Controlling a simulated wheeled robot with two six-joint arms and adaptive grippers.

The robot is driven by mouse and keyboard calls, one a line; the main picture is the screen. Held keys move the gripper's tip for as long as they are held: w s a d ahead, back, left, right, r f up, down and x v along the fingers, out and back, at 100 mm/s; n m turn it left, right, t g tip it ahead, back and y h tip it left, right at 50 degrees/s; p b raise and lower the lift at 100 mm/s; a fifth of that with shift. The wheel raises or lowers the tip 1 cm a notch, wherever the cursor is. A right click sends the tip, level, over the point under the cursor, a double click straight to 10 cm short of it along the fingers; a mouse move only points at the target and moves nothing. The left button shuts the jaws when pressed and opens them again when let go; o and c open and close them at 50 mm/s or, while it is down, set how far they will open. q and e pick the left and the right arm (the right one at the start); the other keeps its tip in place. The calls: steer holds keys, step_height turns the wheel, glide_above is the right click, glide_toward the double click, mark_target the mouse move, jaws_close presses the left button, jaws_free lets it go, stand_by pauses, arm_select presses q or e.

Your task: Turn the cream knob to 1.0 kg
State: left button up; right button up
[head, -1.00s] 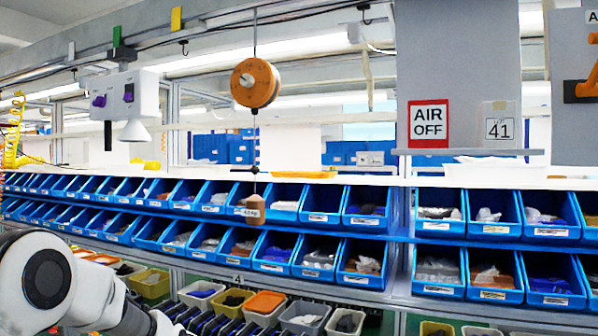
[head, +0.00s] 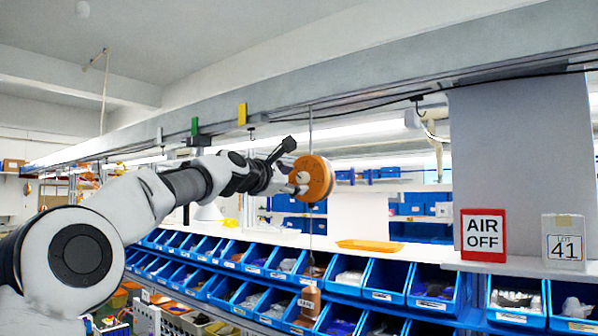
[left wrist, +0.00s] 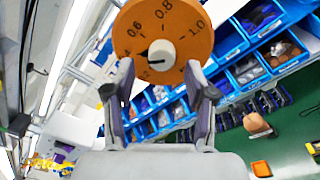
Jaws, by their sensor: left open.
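The cream knob (left wrist: 162,55) sits in the middle of an orange round dial (left wrist: 182,20) with printed numbers; 0.6, 0.8 and 1.0 are readable. A dark pointer mark shows at the knob's left side, below 0.6; its exact reading is unclear. In the head view the orange dial (head: 320,178) hangs on a cord, seen from the side. My left gripper (head: 287,166) is open right in front of it. In the left wrist view its two fingers (left wrist: 158,88) stand apart below and to either side of the knob; contact cannot be told. My right gripper is not in view.
A brown weight (head: 310,301) hangs on the cord below the dial. Rows of blue bins (head: 384,280) fill the shelves behind and below. A rail (head: 380,75) runs above.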

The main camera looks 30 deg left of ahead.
arm_select(q)
steer(key=shift+w+d+r, duration=0.2)
steer(key=shift+w+d, duration=0.1)
steer(key=shift+w, duration=0.3)
steer(key=shift+w+d, duration=0.1)
steer(key=shift+d, duration=0.2)
steer(key=shift+s+a, duration=0.2)
steer(key=shift+a, duration=0.05)
steer(key=c, duration=0.3)
steer(key=shift+a, duration=0.15)
steer(key=c, duration=0.7)
jaws_close()
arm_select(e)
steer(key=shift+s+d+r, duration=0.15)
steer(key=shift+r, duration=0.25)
